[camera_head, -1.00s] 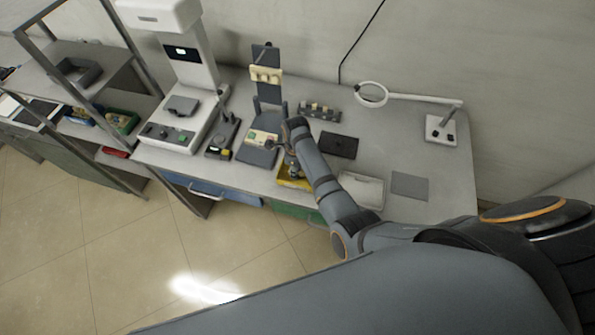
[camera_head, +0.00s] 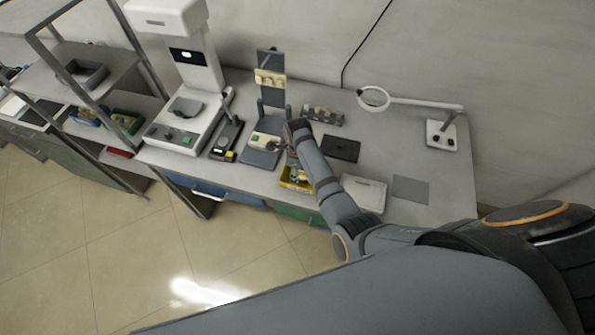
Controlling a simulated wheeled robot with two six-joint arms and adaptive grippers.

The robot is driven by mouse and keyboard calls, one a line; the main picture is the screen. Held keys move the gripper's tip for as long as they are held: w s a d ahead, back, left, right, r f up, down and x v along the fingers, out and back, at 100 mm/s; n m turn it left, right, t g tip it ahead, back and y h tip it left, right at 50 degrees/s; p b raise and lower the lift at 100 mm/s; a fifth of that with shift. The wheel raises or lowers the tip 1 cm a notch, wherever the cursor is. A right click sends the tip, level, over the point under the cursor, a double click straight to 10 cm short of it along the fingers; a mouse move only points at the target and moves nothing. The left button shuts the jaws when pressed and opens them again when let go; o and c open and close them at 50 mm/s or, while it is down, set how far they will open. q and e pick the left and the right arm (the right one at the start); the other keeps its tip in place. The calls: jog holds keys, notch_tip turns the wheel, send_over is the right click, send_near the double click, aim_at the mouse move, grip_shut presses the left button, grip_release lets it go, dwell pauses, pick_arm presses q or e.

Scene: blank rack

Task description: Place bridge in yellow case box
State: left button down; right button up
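The yellow case box (camera_head: 287,185) sits at the front edge of the bench, partly covered by my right arm. My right arm comes in from the right and bends down over the box. My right gripper (camera_head: 295,172) is at or just above the box. It is small and mostly hidden by the arm, so I cannot tell whether its fingers are open or shut. I cannot make out the bridge; it may be hidden in or under the gripper. My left gripper is not in view.
Left of the box stand a grey fixture (camera_head: 262,155) and a large white machine (camera_head: 184,130). A black plate (camera_head: 340,148), a white tray (camera_head: 364,194) and a grey mat (camera_head: 410,189) lie to the right.

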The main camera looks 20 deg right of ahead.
notch_tip(320, 180, up, 11)
jog(key=p, duration=0.7)
jog(key=shift+s, duration=0.1)
